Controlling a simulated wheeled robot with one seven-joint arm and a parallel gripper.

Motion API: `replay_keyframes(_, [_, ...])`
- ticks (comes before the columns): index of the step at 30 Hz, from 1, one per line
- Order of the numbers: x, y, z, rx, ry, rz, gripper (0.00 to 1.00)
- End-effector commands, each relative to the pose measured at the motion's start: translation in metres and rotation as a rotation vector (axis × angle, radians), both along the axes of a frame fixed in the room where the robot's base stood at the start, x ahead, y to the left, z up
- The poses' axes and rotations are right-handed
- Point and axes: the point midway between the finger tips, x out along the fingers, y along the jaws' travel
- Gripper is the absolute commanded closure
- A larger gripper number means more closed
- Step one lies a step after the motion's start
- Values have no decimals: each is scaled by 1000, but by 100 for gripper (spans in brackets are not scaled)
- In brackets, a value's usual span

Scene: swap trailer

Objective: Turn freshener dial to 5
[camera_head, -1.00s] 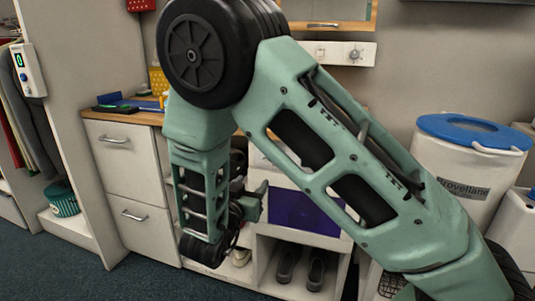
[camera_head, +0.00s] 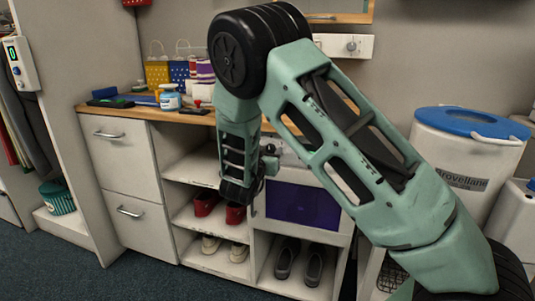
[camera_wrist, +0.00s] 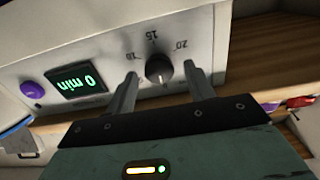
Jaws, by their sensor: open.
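In the wrist view a dark round dial (camera_wrist: 159,69) sits on a pale control panel (camera_wrist: 105,45), with 15 printed above it and 20 to its right. A light mark shows on the lower part of the dial. My gripper (camera_wrist: 164,75) is open, with one finger on each side of the dial; I cannot tell whether they touch it. A display (camera_wrist: 80,83) shows a green 0 min, beside a purple button (camera_wrist: 33,90). In the head view my gripper (camera_head: 268,163) is at the top of a white unit with a purple window (camera_head: 303,207).
Bottles, boxes and bags stand on the wooden counter (camera_head: 140,108). Red shoes (camera_head: 205,204) and other shoes sit on shelves below. A white bin with a blue lid (camera_head: 468,122) stands at the right. A wall panel with a knob (camera_head: 351,46) is behind my arm.

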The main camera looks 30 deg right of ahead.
Motion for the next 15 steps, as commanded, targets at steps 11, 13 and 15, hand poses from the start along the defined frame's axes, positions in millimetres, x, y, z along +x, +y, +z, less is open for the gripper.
replay_keyframes(11, [1, -1, 0, -1, 1, 0, 72])
replay_keyframes(13, [1, -1, 0, -1, 1, 0, 90])
replay_keyframes(15, [1, -1, 0, -1, 1, 0, 90])
